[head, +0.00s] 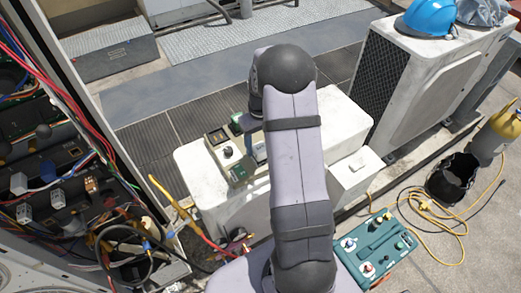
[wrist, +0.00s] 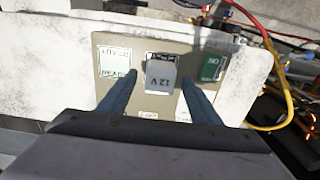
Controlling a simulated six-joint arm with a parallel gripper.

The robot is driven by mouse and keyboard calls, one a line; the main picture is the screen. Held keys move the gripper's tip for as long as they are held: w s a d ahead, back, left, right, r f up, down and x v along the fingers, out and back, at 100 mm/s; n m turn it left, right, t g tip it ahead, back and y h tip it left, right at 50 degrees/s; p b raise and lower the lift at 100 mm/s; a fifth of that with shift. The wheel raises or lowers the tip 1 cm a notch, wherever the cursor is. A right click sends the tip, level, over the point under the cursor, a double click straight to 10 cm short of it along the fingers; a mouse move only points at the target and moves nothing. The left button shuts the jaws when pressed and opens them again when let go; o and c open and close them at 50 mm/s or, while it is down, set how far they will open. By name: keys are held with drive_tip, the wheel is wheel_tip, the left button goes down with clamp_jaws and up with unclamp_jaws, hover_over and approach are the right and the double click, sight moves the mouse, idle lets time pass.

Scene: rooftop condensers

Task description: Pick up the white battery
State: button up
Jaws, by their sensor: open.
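My gripper (wrist: 159,74) is open, with one finger to the left of the battery and one to the right. A gap shows on both sides, so neither finger appears to touch it. Fingertip height relative to the battery is hard to tell.
The panel lies on a white condenser unit (head: 205,190). A white label (wrist: 115,62) and a green label (wrist: 211,68) flank the battery. A cabinet of wiring (head: 60,170) stands at left. A teal case (head: 377,243) and yellow cord (head: 432,212) lie at right.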

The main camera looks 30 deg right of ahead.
drive_tip(key=shift+f, duration=1.3)
drive_tip(key=c, duration=1.3)
drive_tip(key=shift+r, duration=0.1)
